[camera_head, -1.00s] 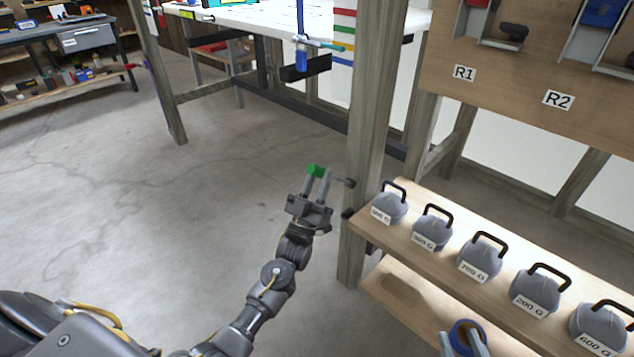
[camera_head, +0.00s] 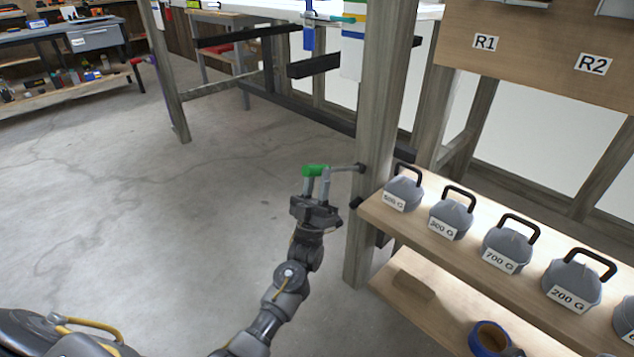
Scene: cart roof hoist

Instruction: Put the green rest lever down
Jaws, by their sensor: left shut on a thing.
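The green rest lever (camera_head: 316,170) has a green grip on a thin grey rod. The rod runs right to a dark pivot on the wooden post (camera_head: 382,120), and the lever stands out to the left, roughly level. My left gripper (camera_head: 317,185) reaches up from below, with its two fingers at the green grip. It is shut on the grip, and the fingers hide part of it. My right gripper is not in view.
A wooden shelf (camera_head: 465,258) right of the post holds several grey labelled weights (camera_head: 450,218). A blue tape roll (camera_head: 490,338) and a wood block (camera_head: 413,284) lie on the lower shelf. Open concrete floor (camera_head: 180,230) lies to the left.

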